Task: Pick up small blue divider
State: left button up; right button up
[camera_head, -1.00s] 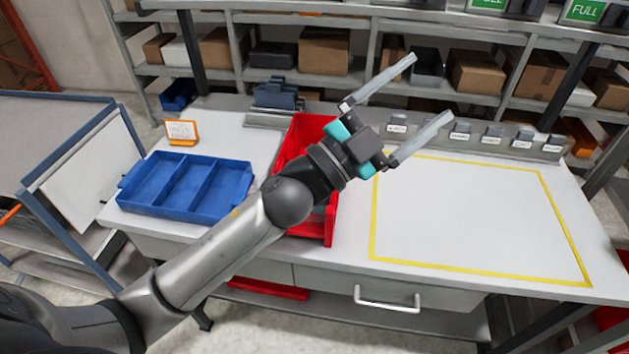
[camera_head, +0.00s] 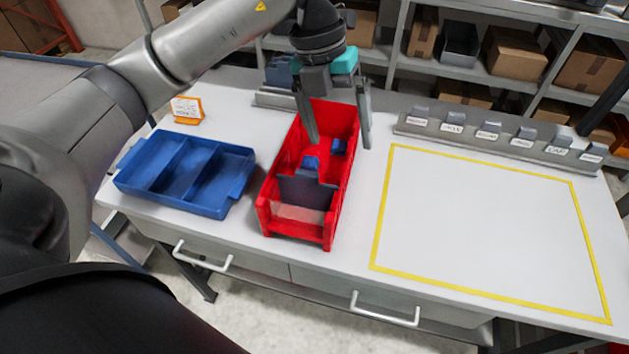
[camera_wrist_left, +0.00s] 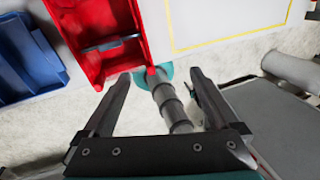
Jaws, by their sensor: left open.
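The red bin (camera_head: 330,214) stands on the table. In it are two small blue pieces, one near the middle (camera_head: 310,164) and one farther back (camera_head: 338,146). A grey-blue plate (camera_head: 304,192) stands across its front part. I cannot tell for sure which is the small blue divider. My left gripper (camera_head: 340,145) is open and empty, pointing down over the back of the bin. One finger overlaps the bin interior in view, the other its right edge. In the left wrist view, the bin (camera_wrist_left: 95,65) lies beyond the open fingers (camera_wrist_left: 160,76).
A blue compartment tray (camera_head: 185,175) is left of the bin. An orange-framed card (camera_head: 186,110) stands behind it. A yellow outline (camera_head: 385,200) marks clear table on the right. A row of labelled holders (camera_head: 500,143) stands along the back edge, with shelves behind.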

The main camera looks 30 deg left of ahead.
aim_at(307, 172)
pick_arm(q)
jog(key=w+a+r+n+y, duration=0.1)
jog(key=a+r+y, duration=0.15)
jog(key=a, duration=0.35)
notch_tip(307, 172, down, 16)
jog(key=shift+a+f, duration=0.1)
jog(key=shift+a, duration=0.05)
grip_shut()
dwell(0.8)
